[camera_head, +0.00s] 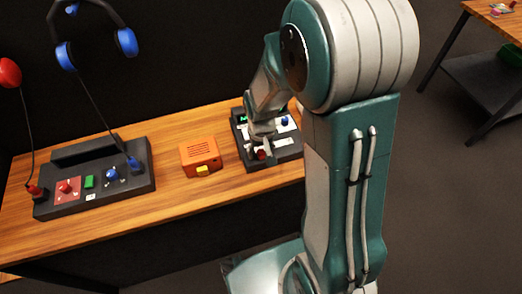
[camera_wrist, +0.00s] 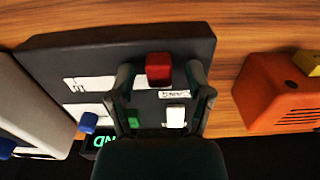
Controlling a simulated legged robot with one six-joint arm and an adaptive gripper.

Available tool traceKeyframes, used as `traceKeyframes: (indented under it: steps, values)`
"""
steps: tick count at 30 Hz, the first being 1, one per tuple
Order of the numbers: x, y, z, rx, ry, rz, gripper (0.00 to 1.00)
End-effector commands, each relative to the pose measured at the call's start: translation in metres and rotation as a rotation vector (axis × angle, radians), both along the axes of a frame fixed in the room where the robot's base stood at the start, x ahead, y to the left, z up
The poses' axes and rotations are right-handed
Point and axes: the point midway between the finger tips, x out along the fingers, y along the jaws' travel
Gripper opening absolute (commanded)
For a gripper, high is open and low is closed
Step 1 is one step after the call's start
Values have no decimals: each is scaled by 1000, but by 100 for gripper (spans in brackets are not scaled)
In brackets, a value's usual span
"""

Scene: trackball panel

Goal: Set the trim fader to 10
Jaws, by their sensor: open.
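A dark control panel (camera_head: 256,161) stands at the right of the table and fills the middle of the wrist view (camera_wrist: 120,45). In the wrist view a red cap (camera_wrist: 159,68) on it lies between the two fingers of my gripper (camera_wrist: 160,76), which is open with gaps beside the cap. The red cap also shows just below my gripper (camera_head: 262,143) in the head view (camera_head: 261,155). A white cap (camera_wrist: 176,116), a green cap (camera_wrist: 132,118) and a blue knob (camera_wrist: 87,122) are nearby. The labels are too small to tell which control is the trim fader.
An orange box (camera_head: 199,152) with a yellow button stands left of the panel in the head view. A second dark panel (camera_head: 98,190) with red, green and blue controls is farther left. Headphones (camera_head: 95,40) hang behind it. Bare wood separates the orange box from both panels.

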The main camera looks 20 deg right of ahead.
Motion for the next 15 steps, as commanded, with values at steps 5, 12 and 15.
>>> traceKeyframes:
  steps: [5,12,15]
  values:
    - [0,0,-2,0,0,0,66]
    - [0,0,-2,0,0,0,8]
    - [0,0,-2,0,0,0,0]
